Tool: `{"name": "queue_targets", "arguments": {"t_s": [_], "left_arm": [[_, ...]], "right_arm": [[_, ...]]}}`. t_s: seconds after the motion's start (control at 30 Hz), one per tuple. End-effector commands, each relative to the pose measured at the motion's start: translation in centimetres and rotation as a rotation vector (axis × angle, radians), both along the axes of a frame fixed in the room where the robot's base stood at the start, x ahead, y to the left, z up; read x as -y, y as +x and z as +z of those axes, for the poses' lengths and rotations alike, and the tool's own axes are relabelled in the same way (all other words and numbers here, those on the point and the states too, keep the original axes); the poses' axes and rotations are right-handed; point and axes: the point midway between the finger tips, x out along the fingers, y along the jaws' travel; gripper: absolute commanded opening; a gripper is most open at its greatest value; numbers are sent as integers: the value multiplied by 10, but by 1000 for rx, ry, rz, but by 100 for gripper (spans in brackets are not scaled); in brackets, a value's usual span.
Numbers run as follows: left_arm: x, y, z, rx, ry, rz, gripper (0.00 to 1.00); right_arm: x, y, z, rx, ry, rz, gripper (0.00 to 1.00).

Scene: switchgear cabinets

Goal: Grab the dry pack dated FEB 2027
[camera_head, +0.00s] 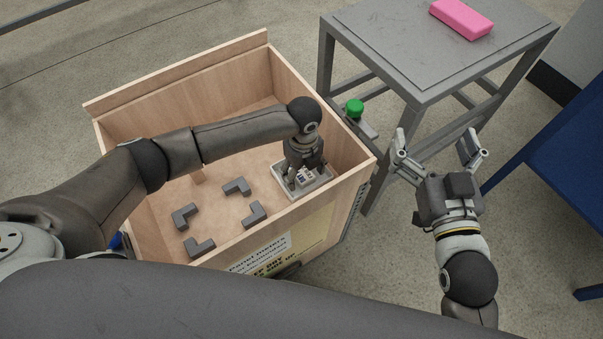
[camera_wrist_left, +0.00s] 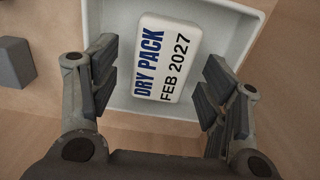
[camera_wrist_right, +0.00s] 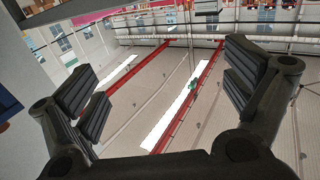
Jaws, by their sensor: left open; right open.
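The dry pack (camera_wrist_left: 165,66) is a white block printed DRY PACK and FEB 2027. It lies in a shallow white tray (camera_wrist_left: 122,102) inside the wooden crate (camera_head: 190,70). My left gripper (camera_wrist_left: 157,84) is open, with its fingers on either side of the pack in the left wrist view and a visible gap on both sides. In the head view my left gripper (camera_head: 300,185) reaches down over the tray (camera_head: 318,190), and the pack is mostly hidden. My right gripper (camera_head: 437,148) is open and empty, outside the crate to the right.
Several grey L-shaped blocks (camera_head: 237,187) lie on the crate floor left of the tray. Crate walls surround my left gripper. A grey table (camera_head: 420,45) with a pink block (camera_head: 461,18) stands behind my right gripper. A green knob (camera_head: 354,107) shows beside the crate.

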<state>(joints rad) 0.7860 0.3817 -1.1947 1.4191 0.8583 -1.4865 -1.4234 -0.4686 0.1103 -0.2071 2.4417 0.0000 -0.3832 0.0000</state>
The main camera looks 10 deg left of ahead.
Motion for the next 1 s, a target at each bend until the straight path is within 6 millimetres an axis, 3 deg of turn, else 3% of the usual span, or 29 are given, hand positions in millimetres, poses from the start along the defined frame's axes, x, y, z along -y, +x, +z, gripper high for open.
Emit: {"name": "queue_targets", "arguments": {"t_s": [0.4, 0.77, 1.0], "left_arm": [[0, 0, -5, 0, 0, -1, 68], [0, 0, -5, 0, 0, -1, 22], [0, 0, -5, 1, -1, -1, 20]], "right_arm": [[-2, 0, 11, 57, 15, 3, 97], [-2, 0, 11, 57, 15, 3, 97], [-2, 0, 11, 56, 15, 3, 97]]}}
